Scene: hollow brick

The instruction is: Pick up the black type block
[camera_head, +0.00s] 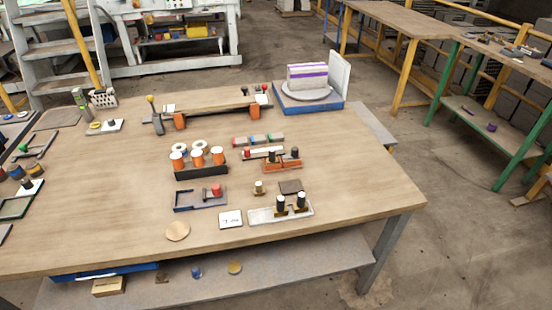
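I cannot tell for certain which thing is the black type block. A dark, flat, square block (290,187) lies on the wooden table (120,215), right of centre and near the front. Just in front of it, two black-topped pieces with tan bases, one on the left (280,203) and one on the right (301,200), stand upright on a pale tray (262,217). Another dark upright piece (295,153) stands at an orange-brown tray (272,166) behind the dark square. My gripper is not in view.
A black rack (200,170) with white-and-orange spools stands left of these pieces. A small tray with a red knob (215,190), a white card (230,219) and a round wooden disc (178,231) lie near the front. The table's right front is clear.

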